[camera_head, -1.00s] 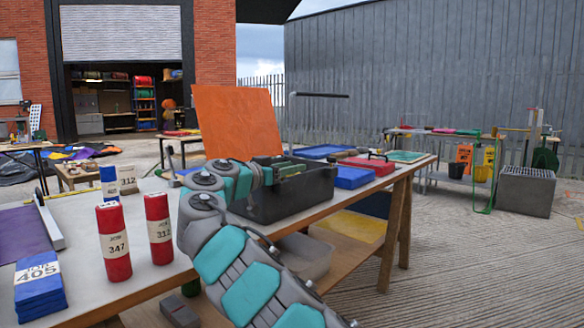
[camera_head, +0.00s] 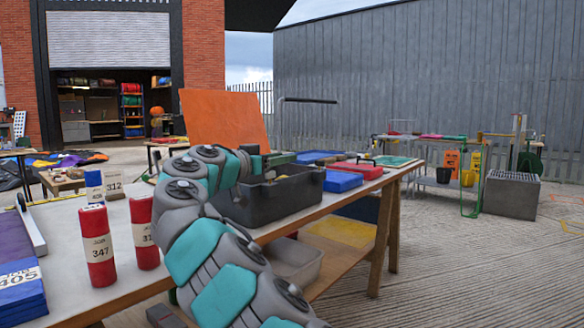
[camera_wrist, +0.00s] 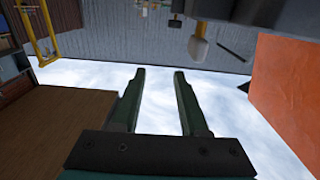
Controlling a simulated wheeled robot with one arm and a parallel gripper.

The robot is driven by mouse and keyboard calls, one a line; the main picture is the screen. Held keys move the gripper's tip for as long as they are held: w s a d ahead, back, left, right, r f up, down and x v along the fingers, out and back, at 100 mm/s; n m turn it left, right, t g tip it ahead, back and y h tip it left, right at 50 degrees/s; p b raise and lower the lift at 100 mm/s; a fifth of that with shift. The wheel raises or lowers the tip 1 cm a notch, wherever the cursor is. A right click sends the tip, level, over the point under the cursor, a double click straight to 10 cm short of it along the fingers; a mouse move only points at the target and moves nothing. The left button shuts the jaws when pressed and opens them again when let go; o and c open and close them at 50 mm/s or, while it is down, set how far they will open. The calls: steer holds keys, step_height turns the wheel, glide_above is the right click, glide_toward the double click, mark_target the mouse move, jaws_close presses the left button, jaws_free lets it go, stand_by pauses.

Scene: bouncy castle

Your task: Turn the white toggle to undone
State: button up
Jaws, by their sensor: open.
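In the wrist view my gripper (camera_wrist: 158,72) is open, with two dark green fingers apart and nothing between them. A pale, whitish knob (camera_wrist: 198,50) on a short stem shows beyond and to the right of the fingertips, below a dark grey body (camera_wrist: 240,12). It may be the white toggle, but its setting cannot be told. In the head view my arm bends over the table, and its end is near the dark grey bin (camera_head: 285,197). My fingers are mostly hidden there, and no white toggle can be made out.
The orange board (camera_head: 222,118) stands behind the bin and shows at right in the wrist view (camera_wrist: 285,85). Red rolls (camera_head: 97,247) stand on the table (camera_head: 120,285) at left. Blue (camera_head: 342,182) and red (camera_head: 358,170) pieces lie right of the bin. Open paving is at right.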

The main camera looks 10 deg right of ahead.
steer(key=s+r+b, duration=0.1)
steer(key=s+b, duration=0.1)
steer(key=s, duration=1)
steer(key=shift+s, duration=0.15)
stand_by(0.4)
